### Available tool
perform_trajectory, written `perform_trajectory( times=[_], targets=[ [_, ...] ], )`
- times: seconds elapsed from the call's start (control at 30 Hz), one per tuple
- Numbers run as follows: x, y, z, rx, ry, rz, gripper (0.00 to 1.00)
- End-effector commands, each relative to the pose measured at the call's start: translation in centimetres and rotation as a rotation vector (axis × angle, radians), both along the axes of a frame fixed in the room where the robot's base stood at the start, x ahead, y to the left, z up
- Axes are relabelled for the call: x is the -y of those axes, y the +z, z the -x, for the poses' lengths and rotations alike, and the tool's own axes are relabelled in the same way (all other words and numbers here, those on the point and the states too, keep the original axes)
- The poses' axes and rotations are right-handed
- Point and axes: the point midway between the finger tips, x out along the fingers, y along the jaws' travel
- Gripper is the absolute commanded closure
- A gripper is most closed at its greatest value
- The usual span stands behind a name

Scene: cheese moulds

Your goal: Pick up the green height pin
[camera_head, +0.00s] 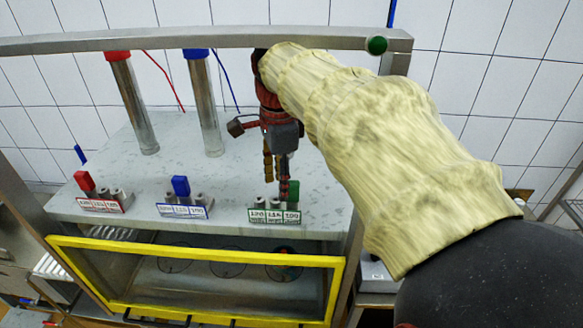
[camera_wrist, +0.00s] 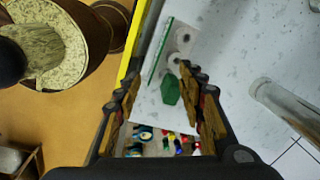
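The green height pin (camera_head: 294,191) has a green block-shaped head and stands at the right end of the green-edged holder (camera_head: 272,216) on the bench. It also shows in the wrist view (camera_wrist: 170,89), between the fingers and beyond their tips.
A red pin (camera_head: 85,181) and a blue pin (camera_head: 181,186) stand in similar holders to the left. Two metal cylinders (camera_head: 132,105) (camera_head: 205,105) hang from a beam (camera_head: 230,38) behind. A yellow frame (camera_head: 195,250) runs below the bench's front edge. A green knob (camera_head: 376,45) sits on the beam's end.

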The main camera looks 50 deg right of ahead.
Motion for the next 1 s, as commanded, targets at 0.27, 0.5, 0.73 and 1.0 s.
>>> perform_trajectory(
  times=[0.27,0.5,0.73,1.0],
  targets=[
    [4.3,3.1,-0.2,-0.059,-0.372,-0.049,0.61],
    [4.5,1.0,-0.1,-0.066,-0.404,-0.053,0.61],
    [4.4,-1.6,-0.2,-0.067,-0.402,-0.054,0.61],
    [4.4,-4.5,-0.3,-0.062,-0.401,-0.052,0.61]
  ],
)
